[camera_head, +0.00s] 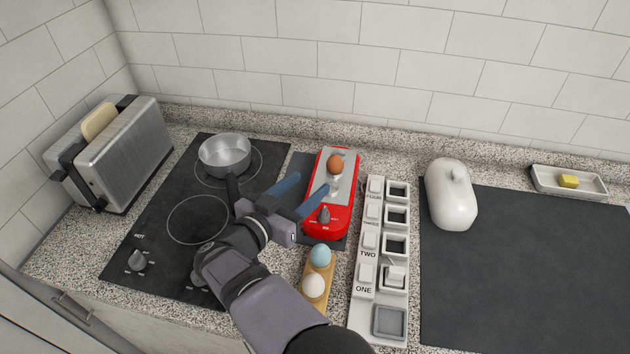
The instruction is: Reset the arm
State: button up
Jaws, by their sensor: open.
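My gripper (311,182) has two blue fingers spread apart, with nothing seen between them. It reaches in from the bottom centre of the head view, and its fingertips point up and right toward a red device (312,222) with a grey top plate. In the picture, the fingers lie over the left side of this device. I cannot tell how high above it they are. A brown egg (336,164) sits on the far part of the device. My arm hides part of the black cooktop and its front right knob.
A pot (225,153) stands on the cooktop (160,235), left of my gripper. A toaster (125,155) with bread is far left. A wooden holder (304,291) carries a blue egg (320,256) and a white egg (314,286). Right are a labelled panel (363,322), a white dish (451,198) and a butter tray (598,189).

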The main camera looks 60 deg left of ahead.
jog(key=shift+s+d+r, duration=0.1)
jog(key=shift+s+d, duration=0.15)
jog(key=shift+s, duration=0.35)
